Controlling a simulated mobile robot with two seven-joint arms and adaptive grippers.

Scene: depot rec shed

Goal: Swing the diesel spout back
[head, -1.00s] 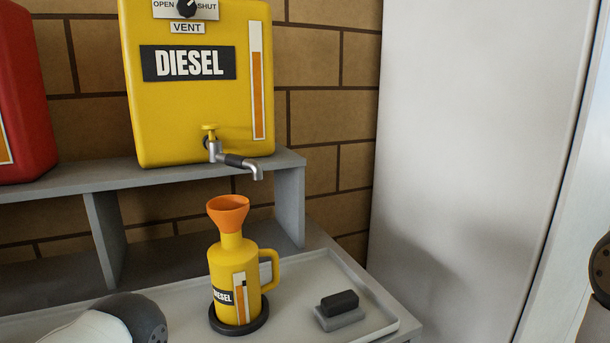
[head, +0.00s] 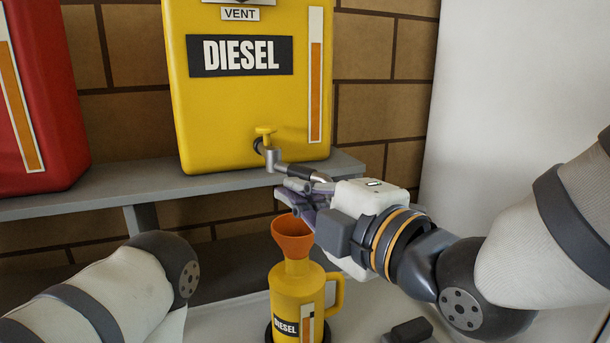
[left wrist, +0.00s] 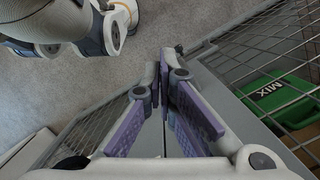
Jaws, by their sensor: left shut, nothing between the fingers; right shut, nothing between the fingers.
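The yellow diesel tank (head: 250,105) stands on a grey shelf. Its metal spout (head: 275,160) points right and forward from a yellow-handled tap (head: 264,131); its dark sleeve and tip are partly hidden by my right gripper. My right gripper (head: 298,190) is shut and empty, its fingers at the spout's outer end; I cannot tell whether they touch. Below stands a yellow diesel jug (head: 290,292) with an orange funnel (head: 292,237) in its neck, close under those fingers. My left gripper (left wrist: 165,75) is shut and empty in the left wrist view, away from the tank.
A red tank (head: 38,110) stands on the grey shelf (head: 100,205) at left. A dark block (head: 411,330) lies right of the jug, below my right arm. A white panel is at right. The left wrist view shows wire mesh and a green MIX container (left wrist: 280,98).

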